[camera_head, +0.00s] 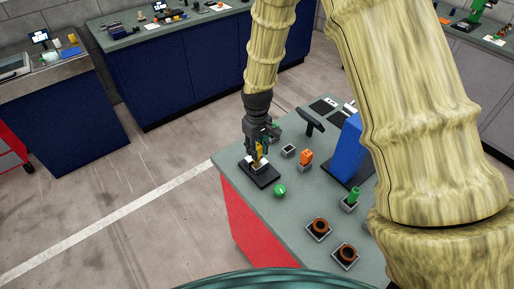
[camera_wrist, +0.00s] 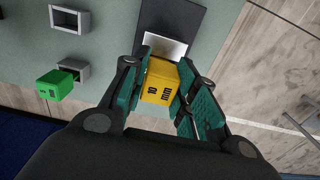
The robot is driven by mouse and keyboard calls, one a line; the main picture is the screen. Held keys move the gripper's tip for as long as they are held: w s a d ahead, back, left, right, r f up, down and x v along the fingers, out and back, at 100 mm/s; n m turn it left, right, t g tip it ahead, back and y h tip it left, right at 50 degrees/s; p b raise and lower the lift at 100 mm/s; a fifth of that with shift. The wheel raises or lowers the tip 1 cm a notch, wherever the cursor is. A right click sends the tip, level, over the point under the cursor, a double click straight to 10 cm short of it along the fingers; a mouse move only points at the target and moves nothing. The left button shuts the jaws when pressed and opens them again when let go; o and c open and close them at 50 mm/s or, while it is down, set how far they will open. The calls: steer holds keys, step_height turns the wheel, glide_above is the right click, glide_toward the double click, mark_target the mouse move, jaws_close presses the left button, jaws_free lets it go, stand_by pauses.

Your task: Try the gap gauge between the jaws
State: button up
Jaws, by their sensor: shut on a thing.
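The gauge also shows as a small yellow patch in the head view (camera_head: 258,153). Below it is a fixture with a black base (camera_head: 264,178) and a pale metal part on top. In the wrist view the pale part (camera_wrist: 165,45) lies just past the gauge's far end, on the black base (camera_wrist: 175,14). I cannot tell whether the gauge touches it or sits between its jaws.
A green block (camera_wrist: 54,86) is at a grey holder (camera_wrist: 73,72), with an empty holder (camera_wrist: 69,19) nearby. An orange block (camera_head: 306,156), another green block (camera_head: 355,194), a green button (camera_head: 280,190) and two brown rings (camera_head: 320,226) (camera_head: 346,252) stand on the bench. A blue panel (camera_head: 345,148) rises behind.

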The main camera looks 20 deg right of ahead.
steer(key=shift+f+b, duration=0.45)
steer(key=shift+f, duration=0.6)
stand_by(1.3)
steer(key=shift+r, duration=0.2)
stand_by(0.8)
steer(key=shift+r+p, duration=2.25)
steer(key=shift+r, duration=1.35)
steer(key=shift+f, duration=0.1)
